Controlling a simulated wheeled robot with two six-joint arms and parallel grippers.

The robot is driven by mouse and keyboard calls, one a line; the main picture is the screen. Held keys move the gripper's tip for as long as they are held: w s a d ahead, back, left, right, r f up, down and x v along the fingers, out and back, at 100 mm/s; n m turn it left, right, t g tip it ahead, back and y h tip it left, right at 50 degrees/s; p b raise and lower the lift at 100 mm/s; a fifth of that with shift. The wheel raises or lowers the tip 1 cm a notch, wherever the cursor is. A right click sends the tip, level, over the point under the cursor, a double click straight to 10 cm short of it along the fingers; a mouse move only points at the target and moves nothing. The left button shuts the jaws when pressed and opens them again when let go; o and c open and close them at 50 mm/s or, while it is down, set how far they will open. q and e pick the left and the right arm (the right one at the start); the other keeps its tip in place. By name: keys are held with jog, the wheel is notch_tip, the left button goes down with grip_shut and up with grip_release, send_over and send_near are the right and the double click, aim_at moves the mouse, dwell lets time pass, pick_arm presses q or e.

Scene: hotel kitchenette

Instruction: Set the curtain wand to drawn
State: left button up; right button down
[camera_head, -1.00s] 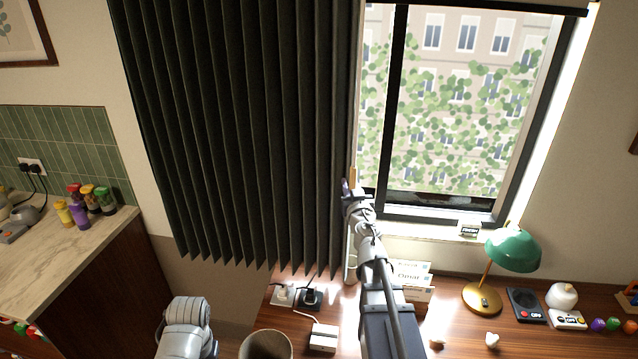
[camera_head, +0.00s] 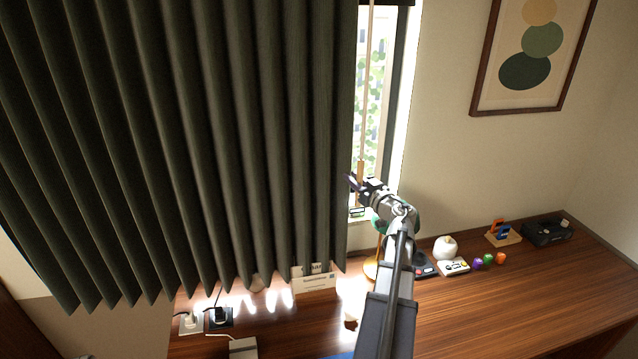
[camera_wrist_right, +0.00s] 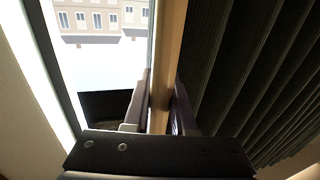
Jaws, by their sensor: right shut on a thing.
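The dark green pleated curtain (camera_head: 190,120) covers most of the window, leaving a narrow strip of glass at its right. The curtain wand (camera_head: 367,90) hangs along the curtain's right edge, thin above with a thicker wooden handle below. My right gripper (camera_head: 356,181) is at this handle. In the right wrist view the wooden wand (camera_wrist_right: 168,60) runs between the two fingers of my right gripper (camera_wrist_right: 160,105), which are shut on it. The curtain (camera_wrist_right: 255,60) fills the right of that view. My left gripper is not in view.
Below is a wooden desk (camera_head: 480,310) with a card (camera_head: 314,277), sockets with plugs (camera_head: 205,320), a white pear-shaped object (camera_head: 446,248), a game controller (camera_head: 454,267) and a black box (camera_head: 548,232). A framed picture (camera_head: 535,55) hangs on the right wall.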

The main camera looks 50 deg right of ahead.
jog(key=s+d, duration=0.6)
jog(key=d, duration=0.3)
jog(key=s+d, duration=0.6)
jog(key=d, duration=0.3)
jog(key=shift+d, duration=0.2)
jog(key=shift+s+d+r, duration=0.1)
jog(key=shift+s, duration=0.05)
jog(key=c, duration=0.8)
grip_release()
jog(key=shift+o, duration=0.3)
jog(key=v, duration=0.8)
